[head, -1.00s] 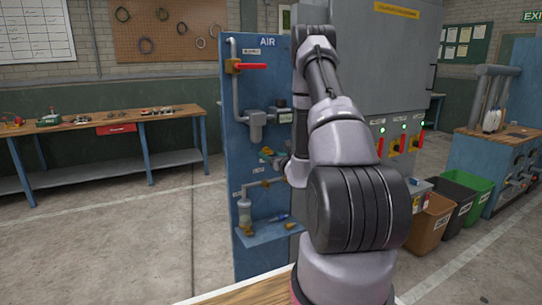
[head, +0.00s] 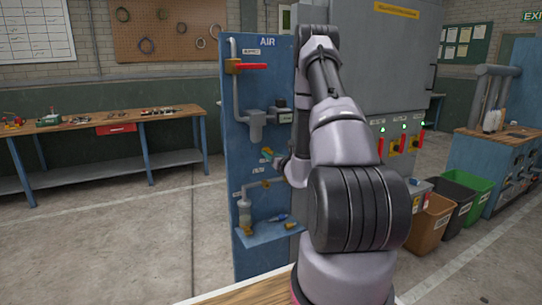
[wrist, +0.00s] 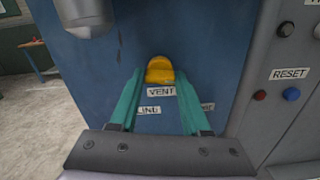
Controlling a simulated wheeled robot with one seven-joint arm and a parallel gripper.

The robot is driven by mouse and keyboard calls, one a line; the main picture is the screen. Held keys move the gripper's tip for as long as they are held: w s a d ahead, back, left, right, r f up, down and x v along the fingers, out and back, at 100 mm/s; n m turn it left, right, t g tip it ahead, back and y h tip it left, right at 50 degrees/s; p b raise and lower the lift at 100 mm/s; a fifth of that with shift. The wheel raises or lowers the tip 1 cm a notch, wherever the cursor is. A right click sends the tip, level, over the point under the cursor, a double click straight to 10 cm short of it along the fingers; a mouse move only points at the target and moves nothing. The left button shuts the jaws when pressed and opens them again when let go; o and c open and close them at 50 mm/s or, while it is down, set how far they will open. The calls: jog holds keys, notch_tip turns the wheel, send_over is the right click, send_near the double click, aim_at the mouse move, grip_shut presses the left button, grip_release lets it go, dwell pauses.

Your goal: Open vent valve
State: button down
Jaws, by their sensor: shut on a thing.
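The yellow vent valve handle (wrist: 159,70) is on the blue panel in the wrist view, just above a VENT label (wrist: 161,91). My gripper (wrist: 160,77) has its two teal fingers on either side of the handle and is shut on it. In the head view my gripper (head: 272,157) is small at the middle of the blue AIR panel (head: 240,160), with a bit of yellow at its tip. The valve body behind the handle is hidden, and the handle's exact angle is hard to tell.
A red-handled valve (head: 252,66) and grey pipework sit higher on the panel. A small blue shelf (head: 262,234) with loose items is below. A grey cabinet (head: 390,70) with red switches adjoins on the right. A RESET label (wrist: 290,74) and buttons show in the wrist view.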

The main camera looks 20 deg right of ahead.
jog(key=shift+d+f+m, duration=0.1)
jog(key=shift+m, duration=7.8)
jog(key=shift+c, duration=1.8)
grip_release()
jog(key=s, duration=1.1)
jog(key=shift+d, duration=0.15)
